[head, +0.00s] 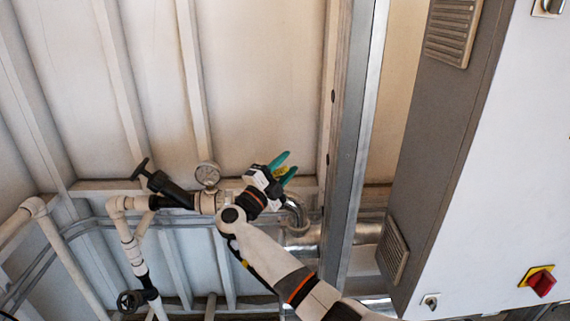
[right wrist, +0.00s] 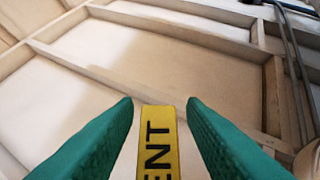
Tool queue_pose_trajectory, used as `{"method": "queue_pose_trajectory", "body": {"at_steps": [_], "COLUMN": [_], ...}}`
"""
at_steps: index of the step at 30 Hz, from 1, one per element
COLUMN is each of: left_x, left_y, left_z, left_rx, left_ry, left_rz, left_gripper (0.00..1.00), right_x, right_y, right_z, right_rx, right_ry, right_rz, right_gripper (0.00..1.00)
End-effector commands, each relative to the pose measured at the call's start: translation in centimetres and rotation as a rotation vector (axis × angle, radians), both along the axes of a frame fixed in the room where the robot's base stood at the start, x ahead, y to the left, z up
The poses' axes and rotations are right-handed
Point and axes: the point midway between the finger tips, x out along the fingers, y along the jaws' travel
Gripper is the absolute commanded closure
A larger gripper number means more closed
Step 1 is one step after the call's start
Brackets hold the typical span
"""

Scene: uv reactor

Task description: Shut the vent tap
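My right gripper (head: 281,168) is in the middle of the head view, its green fingers spread apart and pointing up and to the right. In the right wrist view a yellow plate marked "ENT" (right wrist: 159,142), with its lower end cut off, shows in the gap between the open fingers (right wrist: 161,103). I cannot tell whether the fingers touch it. The vent tap itself is not clearly visible in the head view; my gripper and wrist cover that part of the pipework. My left gripper is not in view.
A pressure gauge (head: 207,174) and a black valve (head: 170,191) sit on the pipe left of my gripper. A lower black handwheel (head: 130,301) is at bottom left. A metal post (head: 351,140) and a grey-white cabinet (head: 490,170) stand to the right.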

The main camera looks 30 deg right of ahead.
Motion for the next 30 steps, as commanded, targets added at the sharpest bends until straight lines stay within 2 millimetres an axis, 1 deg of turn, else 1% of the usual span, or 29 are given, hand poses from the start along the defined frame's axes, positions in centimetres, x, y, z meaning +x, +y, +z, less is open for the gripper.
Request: {"method": "queue_pose_trajectory", "body": {"at_steps": [7,8,9,14,15,23,26,30], "left_x": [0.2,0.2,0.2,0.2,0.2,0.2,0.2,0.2], "left_y": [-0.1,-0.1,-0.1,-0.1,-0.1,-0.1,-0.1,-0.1], "left_z": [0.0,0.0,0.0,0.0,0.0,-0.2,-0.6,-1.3], "left_rx": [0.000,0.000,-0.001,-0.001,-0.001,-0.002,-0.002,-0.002], "left_ry": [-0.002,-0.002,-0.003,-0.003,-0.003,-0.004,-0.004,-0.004], "left_rz": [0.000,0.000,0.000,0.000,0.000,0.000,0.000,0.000], "left_gripper": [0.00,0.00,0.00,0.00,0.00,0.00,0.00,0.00], "right_x": [0.0,0.0,0.0,0.0,0.0,0.0,-0.1,-0.2], "right_y": [-0.1,-0.1,-0.1,-0.1,-0.1,0.0,-0.1,-0.3], "right_z": [0.0,0.0,0.0,0.0,0.0,-0.2,-0.7,-1.8], "right_rx": [-0.001,-0.001,-0.001,-0.001,-0.001,0.015,0.065,0.179], "right_ry": [0.000,0.000,0.000,0.000,0.000,-0.008,-0.038,-0.108], "right_rz": [0.000,0.000,0.000,0.000,0.000,-0.001,0.000,0.000], "right_gripper": [0.63,0.66,0.73,0.99,1.00,1.00,1.00,1.00]}}
